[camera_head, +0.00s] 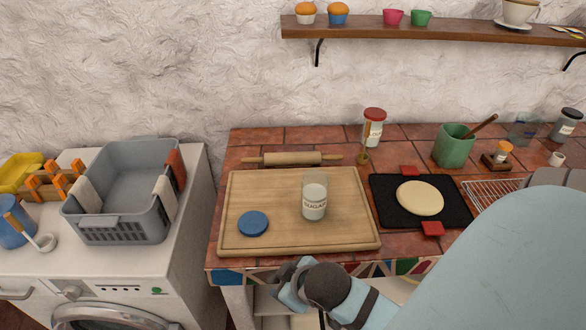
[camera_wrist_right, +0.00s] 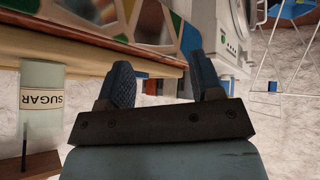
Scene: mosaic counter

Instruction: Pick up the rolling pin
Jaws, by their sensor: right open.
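The wooden rolling pin (camera_head: 292,159) lies across the back of the tiled counter, behind the cutting board (camera_head: 350,236), its two thin handles pointing left and right. My right gripper (camera_head: 290,284) is low at the counter's front edge, in front of the board and well apart from the pin. In the right wrist view my right gripper (camera_wrist_right: 161,68) has its two blue fingers spread with nothing between them. The pin does not show in that view. My left gripper is in neither view.
A glass sugar jar (camera_head: 314,197) and a blue lid (camera_head: 253,223) are on the board, in front of the pin. A red-lidded jar (camera_head: 374,126) stands right of the pin. A black mat with dough (camera_head: 419,198) lies right of the board. A grey basket (camera_head: 124,190) stands left.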

